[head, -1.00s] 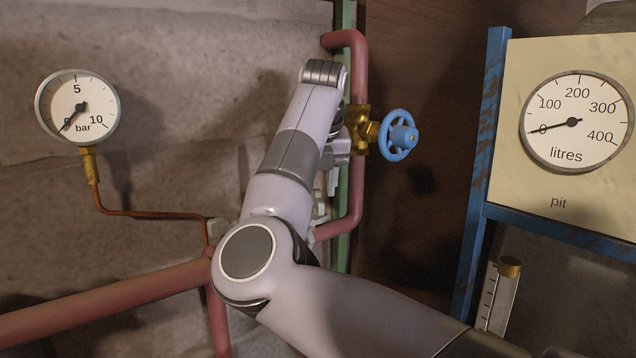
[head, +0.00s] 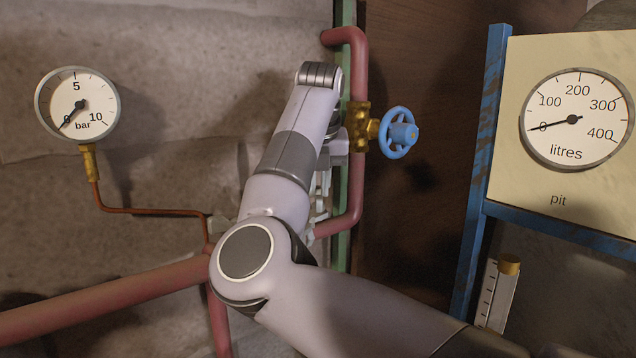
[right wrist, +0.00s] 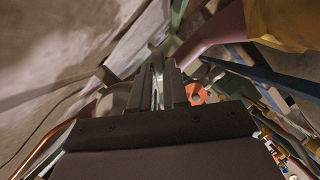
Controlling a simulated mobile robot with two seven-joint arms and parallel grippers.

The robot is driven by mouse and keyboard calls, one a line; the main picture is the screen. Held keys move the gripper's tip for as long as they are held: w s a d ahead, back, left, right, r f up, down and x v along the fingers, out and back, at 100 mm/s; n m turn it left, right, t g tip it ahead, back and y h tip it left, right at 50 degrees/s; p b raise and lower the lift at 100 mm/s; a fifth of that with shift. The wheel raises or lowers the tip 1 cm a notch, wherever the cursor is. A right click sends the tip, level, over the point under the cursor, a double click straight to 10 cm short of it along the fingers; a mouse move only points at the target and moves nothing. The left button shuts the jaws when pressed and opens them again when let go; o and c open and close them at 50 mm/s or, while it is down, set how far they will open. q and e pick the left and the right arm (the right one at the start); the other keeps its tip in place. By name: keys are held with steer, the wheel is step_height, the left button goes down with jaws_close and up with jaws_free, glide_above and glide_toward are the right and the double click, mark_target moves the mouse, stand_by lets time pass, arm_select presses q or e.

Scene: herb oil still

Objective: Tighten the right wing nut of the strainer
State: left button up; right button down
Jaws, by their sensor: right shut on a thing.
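My right arm covers most of the strainer's place in the head view. Only pale grey parts (head: 320,188) show behind the arm, beside the green upright, and I cannot tell strainer from gripper there. In the right wrist view my right gripper (right wrist: 158,82) reaches away from the camera with its fingers close together. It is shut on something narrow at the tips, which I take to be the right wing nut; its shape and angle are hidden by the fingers. My left gripper is in neither view.
A red pipe (head: 357,205) runs down just right of my forearm, with a brass valve and blue handwheel (head: 398,133). A pressure gauge (head: 77,104) hangs at the left wall. A litre dial panel (head: 561,190) stands right. An orange round part (right wrist: 197,92) is close beside the fingers.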

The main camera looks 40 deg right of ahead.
steer(key=m+g, duration=0.1)
steer(key=m, duration=0.2)
steer(key=m+g+h, duration=0.1)
steer(key=m, duration=0.2)
steer(key=shift+s+d, duration=0.15)
steer(key=shift+s, duration=0.05)
steer(key=m, duration=0.1)
steer(key=m+g, duration=0.1)
steer(key=m, duration=0.1)
steer(key=m+g, duration=0.1)
steer(key=m, duration=0.1)
steer(key=shift+s+h, duration=0.3)
steer(key=c, duration=1.1)
jaws_free()
steer(key=shift+v, duration=3.6)
steer(key=shift+d, duration=0.1)
